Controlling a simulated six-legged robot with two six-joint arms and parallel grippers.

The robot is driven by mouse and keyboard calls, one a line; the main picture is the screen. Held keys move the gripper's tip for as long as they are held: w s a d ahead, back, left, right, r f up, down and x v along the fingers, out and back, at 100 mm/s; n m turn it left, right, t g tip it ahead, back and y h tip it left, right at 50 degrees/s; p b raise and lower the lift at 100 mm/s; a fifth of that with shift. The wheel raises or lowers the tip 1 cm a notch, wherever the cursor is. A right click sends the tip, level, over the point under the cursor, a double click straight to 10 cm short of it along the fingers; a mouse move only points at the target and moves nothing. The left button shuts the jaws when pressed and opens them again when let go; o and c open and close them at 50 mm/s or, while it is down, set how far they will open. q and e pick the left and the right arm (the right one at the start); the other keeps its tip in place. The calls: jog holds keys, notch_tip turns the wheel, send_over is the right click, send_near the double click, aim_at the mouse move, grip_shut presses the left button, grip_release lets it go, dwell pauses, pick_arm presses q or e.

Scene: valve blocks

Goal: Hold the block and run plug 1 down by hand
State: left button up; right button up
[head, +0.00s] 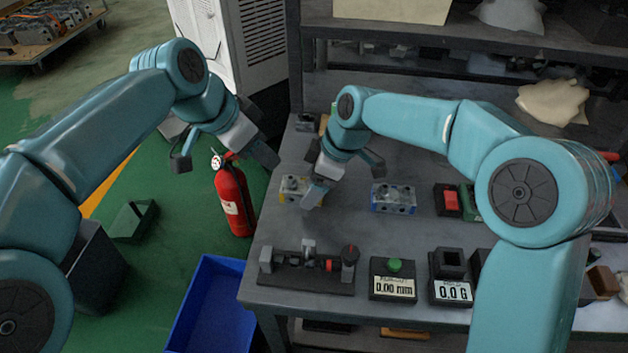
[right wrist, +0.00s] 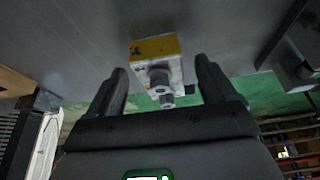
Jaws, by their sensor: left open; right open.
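A grey block with a yellow side (head: 292,188) sits on the bench near its left edge, partly hidden by my right gripper (head: 343,180). In the right wrist view the block (right wrist: 154,48) lies ahead of the open fingers of my right gripper (right wrist: 160,80), roughly centred between them, with a visible gap on each side. A dark round fitting and a pale plug-like end (right wrist: 160,91) stick out from it; I cannot tell which is plug 1. My left gripper (head: 222,158) is open and empty, off the bench's left side above the fire extinguisher.
A blue block (head: 393,198) stands right of the yellow one. A black clamp fixture (head: 306,272), a gauge with a green button (head: 393,279) and a scale (head: 451,278) line the front. A red extinguisher (head: 232,195) and blue bin (head: 210,303) stand left of the bench.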

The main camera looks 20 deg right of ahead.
aim_at(288, 179)
jog(key=c, duration=1.5)
pick_arm(q)
jog(key=shift+o, duration=0.7)
jog(key=d+f, duration=0.1)
jog(key=f, duration=0.2)
jog(key=w+d+f+n+y, duration=0.1)
jog(key=f, duration=0.2)
jog(key=d+f+n, duration=0.1)
jog(key=d+f, duration=0.1)
jog(key=f, duration=0.1)
jog(key=shift+w+d+f+y, duration=0.1)
jog(key=shift+w+f+y, duration=0.15)
jog(key=shift+y, duration=0.15)
jog(key=shift+r, duration=0.1)
